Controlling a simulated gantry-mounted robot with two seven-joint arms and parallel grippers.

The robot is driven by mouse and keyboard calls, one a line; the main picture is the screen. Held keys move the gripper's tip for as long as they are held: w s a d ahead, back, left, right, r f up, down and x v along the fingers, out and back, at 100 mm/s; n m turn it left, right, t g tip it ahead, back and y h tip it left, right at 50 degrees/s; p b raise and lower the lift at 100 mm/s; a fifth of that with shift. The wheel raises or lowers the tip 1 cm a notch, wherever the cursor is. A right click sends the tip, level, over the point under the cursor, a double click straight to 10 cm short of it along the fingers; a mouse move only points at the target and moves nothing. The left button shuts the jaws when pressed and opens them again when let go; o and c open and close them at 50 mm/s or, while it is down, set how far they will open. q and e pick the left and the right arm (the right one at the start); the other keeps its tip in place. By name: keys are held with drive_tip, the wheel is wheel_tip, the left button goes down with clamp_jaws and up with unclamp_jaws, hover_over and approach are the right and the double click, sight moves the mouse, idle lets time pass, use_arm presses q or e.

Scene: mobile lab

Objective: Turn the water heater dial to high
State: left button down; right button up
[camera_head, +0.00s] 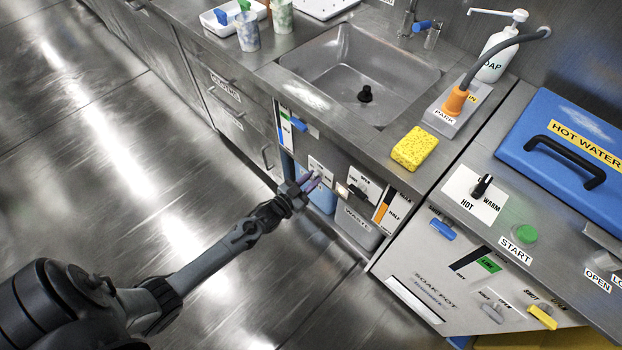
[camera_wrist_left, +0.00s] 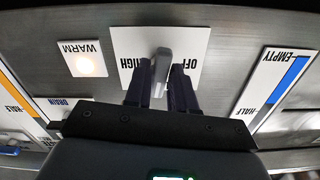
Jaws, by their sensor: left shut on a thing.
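The water heater dial (camera_wrist_left: 161,68) is a grey lever-like knob on a white plate (camera_wrist_left: 190,45) marked HIGH and OFF, upside down in the left wrist view. My left gripper (camera_wrist_left: 161,85) is shut on the dial, one dark finger on each side. The knob stands across the plate between the two words; its exact setting is hard to read. In the head view my left gripper (camera_head: 309,182) reaches the panel below the sink and hides the dial, with part of its white plate (camera_head: 318,167) showing. My right gripper is in neither view.
A lit WARM lamp (camera_wrist_left: 86,62) and a blue level gauge (camera_wrist_left: 277,85) flank the plate. A waste bin (camera_head: 357,229) stands under the panel, below another valve. Above are the sink (camera_head: 330,75) and a yellow sponge (camera_head: 414,148). The floor at left is clear.

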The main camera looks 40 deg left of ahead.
use_arm(q)
drive_tip(key=m, duration=0.3)
drive_tip(key=shift+m, duration=0.4)
drive_tip(key=m+p, duration=0.1)
drive_tip(key=m, duration=0.3)
drive_tip(key=shift+m, duration=0.3)
drive_tip(key=m, duration=0.5)
drive_tip(key=shift+m+p, duration=0.3)
drive_tip(key=shift+m, duration=0.9)
drive_tip(key=c, duration=1.1)
unclamp_jaws()
